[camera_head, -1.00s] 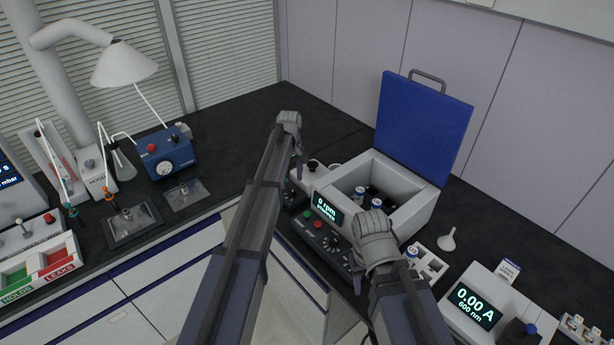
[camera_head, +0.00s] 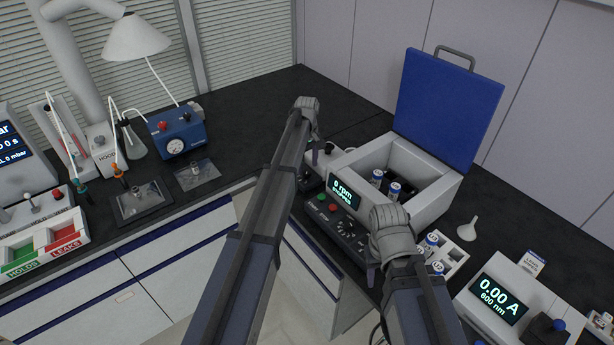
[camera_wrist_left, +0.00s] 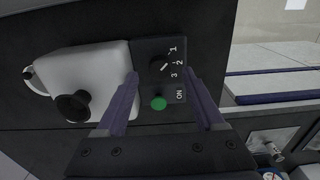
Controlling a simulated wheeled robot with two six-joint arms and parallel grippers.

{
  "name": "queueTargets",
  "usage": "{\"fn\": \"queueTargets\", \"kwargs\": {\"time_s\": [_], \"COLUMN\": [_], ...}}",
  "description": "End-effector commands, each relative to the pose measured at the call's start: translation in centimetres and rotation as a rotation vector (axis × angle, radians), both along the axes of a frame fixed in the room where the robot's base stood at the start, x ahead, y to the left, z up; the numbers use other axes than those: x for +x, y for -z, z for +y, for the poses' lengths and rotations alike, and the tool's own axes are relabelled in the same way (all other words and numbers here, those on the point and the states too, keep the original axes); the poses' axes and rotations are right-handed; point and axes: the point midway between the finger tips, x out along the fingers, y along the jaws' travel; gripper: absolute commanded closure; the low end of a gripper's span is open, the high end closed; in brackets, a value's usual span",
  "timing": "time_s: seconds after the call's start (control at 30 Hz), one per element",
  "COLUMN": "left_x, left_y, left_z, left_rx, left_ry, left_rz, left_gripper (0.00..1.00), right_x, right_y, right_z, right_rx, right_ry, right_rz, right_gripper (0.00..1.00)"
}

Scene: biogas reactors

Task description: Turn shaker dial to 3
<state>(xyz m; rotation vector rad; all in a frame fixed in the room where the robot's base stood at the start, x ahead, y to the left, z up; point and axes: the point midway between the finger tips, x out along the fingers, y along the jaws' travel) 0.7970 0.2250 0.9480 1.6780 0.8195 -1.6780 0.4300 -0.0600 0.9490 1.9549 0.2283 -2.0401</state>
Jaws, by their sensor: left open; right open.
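A small white device (camera_head: 321,158) with a black round cup on top stands left of the blue-lidded box, and it also shows in the left wrist view (camera_wrist_left: 90,62). Its black panel (camera_wrist_left: 151,85) carries a dial (camera_wrist_left: 164,67) marked 1, 2, 3 and a green button (camera_wrist_left: 158,103) labelled ON. The dial's white line slants up toward the 1 side. My left gripper (camera_wrist_left: 163,82) is open and empty in front of this panel, fingertips flanking the dial area; contact cannot be told. In the head view my left gripper (camera_head: 315,152) partly hides the device. My right gripper (camera_head: 373,278) is open.
The box with the open blue lid (camera_head: 450,105) holds vials and has a "0 rpm" display (camera_head: 342,190) and a black control panel (camera_head: 338,215). A white vial rack (camera_head: 450,258) and a "0.00 A" instrument (camera_head: 505,300) stand right. The bench corner behind is clear.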

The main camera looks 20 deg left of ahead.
Motion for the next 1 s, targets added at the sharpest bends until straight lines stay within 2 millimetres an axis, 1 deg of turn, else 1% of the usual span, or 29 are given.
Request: {"fn": "queueTargets", "kwargs": {"time_s": [0.03, 0.2, 0.53, 0.57, 1.0], "left_x": [0.0, 0.0, 0.0, 0.0, 0.0], "left_y": [1.4, 2.6, 2.7, 2.7, 2.7], "left_z": [0.0, 0.0, 0.0, 0.0, 0.0], "left_rx": [0.0, 0.0, 0.0, 0.0, 0.0], "left_ry": [0.0, 0.0, 0.0, 0.0, 0.0], "left_rz": [0.0, 0.0, 0.0, 0.0, 0.0], "left_gripper": [0.3, 0.3, 0.3, 0.32, 0.81], "right_x": [0.0, 0.0, 0.0, 0.0, 0.0], "right_y": [1.4, 2.6, 2.7, 2.7, 2.7], "right_z": [0.0, 0.0, 0.0, 0.0, 0.0], "right_rx": [0.0, 0.0, 0.0, 0.0, 0.0], "right_ry": [0.0, 0.0, 0.0, 0.0, 0.0], "right_rz": [0.0, 0.0, 0.0, 0.0, 0.0], "right_gripper": [0.55, 0.55, 0.55, 0.55, 0.55]}}
